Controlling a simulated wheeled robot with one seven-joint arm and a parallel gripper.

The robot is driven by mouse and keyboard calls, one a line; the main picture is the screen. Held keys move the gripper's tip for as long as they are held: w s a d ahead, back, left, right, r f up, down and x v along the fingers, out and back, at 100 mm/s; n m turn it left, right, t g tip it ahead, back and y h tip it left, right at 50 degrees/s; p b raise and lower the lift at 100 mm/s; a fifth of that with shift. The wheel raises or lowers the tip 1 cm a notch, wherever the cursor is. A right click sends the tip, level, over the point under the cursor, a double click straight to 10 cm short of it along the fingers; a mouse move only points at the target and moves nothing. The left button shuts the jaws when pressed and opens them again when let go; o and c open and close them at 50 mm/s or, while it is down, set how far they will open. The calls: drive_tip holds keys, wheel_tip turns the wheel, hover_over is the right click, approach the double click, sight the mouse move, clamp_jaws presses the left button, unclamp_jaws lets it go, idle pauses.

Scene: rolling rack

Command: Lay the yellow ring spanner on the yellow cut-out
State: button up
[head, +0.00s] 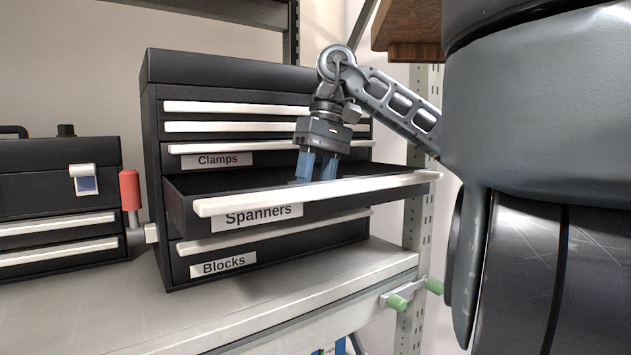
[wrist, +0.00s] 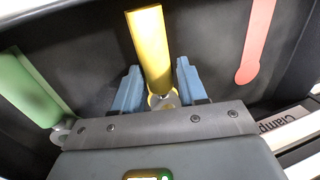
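The yellow ring spanner (wrist: 151,48) lies in the open Spanners drawer in the wrist view. Its handle points away from my wrist, and its grey ring end is close to my gripper's body, partly hidden. A yellow rim, apparently the yellow cut-out (wrist: 152,101), shows around the ring; the rest of it is hidden beneath the spanner. My gripper (wrist: 158,82) is open, with one blue finger on each side of the spanner and slight gaps. In the head view my gripper (head: 317,168) reaches down into the drawer, where the front hides the spanner.
The Spanners drawer (head: 322,192) is pulled out. A green spanner (wrist: 28,88) lies left of the yellow one, and a flat red cut-out (wrist: 257,42) is bare at right. The Clamps drawer (head: 270,147) is shut just above. A red-handled tool (head: 130,190) stands left of the cabinet.

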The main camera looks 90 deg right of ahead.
drive_tip(key=shift+o, duration=0.7)
drive_tip(key=shift+d+f, duration=0.1)
drive_tip(key=shift+s, duration=0.1)
drive_tip(key=v, duration=0.8)
